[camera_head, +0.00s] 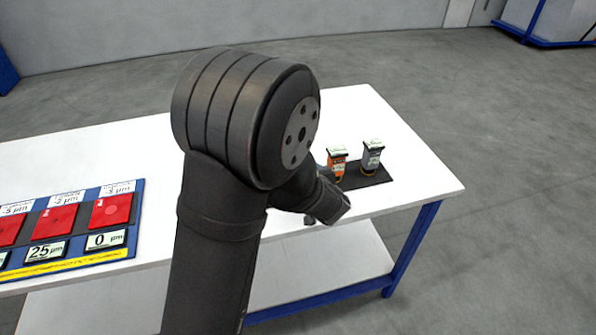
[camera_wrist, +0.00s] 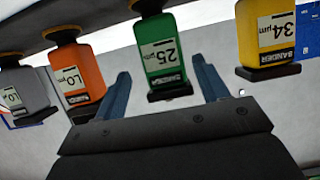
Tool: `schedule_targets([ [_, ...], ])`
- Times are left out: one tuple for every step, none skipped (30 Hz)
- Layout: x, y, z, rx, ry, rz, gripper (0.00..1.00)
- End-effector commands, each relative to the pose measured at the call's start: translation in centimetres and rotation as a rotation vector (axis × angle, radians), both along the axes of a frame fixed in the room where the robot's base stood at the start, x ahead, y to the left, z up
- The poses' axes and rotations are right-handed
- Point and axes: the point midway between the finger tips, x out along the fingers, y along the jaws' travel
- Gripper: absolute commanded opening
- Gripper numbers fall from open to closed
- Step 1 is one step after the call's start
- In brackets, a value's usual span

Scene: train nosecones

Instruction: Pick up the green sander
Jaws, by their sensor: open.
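The green sander (camera_wrist: 163,55), labelled 25 µm, shows in the wrist view between the two blue fingers of my gripper (camera_wrist: 161,68). The gripper is open. A gap shows on each side of the green sander, and neither finger appears to touch it. The sander appears upside down in this view, with its black end towards the gripper body. In the head view my arm hides the green sander and the fingers.
An orange sander (camera_wrist: 80,70) and a grey sander (camera_wrist: 25,88) stand to the left in the wrist view, a yellow sander (camera_wrist: 265,38) to the right. The head view shows a black mat (camera_head: 382,178) on the white table (camera_head: 425,180), and a blue board (camera_head: 139,190) with red plates.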

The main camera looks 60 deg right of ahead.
Motion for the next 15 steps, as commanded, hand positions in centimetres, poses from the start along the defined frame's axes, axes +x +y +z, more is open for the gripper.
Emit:
schedule_targets([
  [0.2,-0.2,-0.1,0.0,0.0,0.0,0.67],
  [0.2,-0.2,-0.1,-0.001,-0.001,0.0,0.67],
  [0.3,-0.3,-0.2,-0.001,-0.001,0.0,0.67],
  [0.4,-0.4,-0.2,-0.001,0.0,0.0,0.67],
  [0.6,-0.5,-0.4,-0.001,0.0,0.0,0.67],
  [0.9,-0.6,-0.6,-0.002,0.0,0.002,0.67],
  [1.1,-0.7,-0.8,-0.001,0.001,0.003,0.67],
  [1.4,-0.9,-1.1,0.0,0.0,0.003,0.67],
  [1.8,-1.1,-1.4,0.001,-0.001,0.002,0.67],
  [2.2,-1.3,-1.6,0.001,-0.001,0.003,0.67],
  [2.5,-1.6,-1.9,0.001,-0.001,0.003,0.67],
  [2.9,-2.0,-2.2,0.0,0.0,0.002,0.67],
  [3.2,-2.3,-2.3,-0.001,0.001,0.003,0.67],
  [3.5,-2.6,-2.5,-0.001,0.001,0.002,0.67],
  [3.7,-2.8,-2.6,-0.001,0.001,0.002,0.67],
])
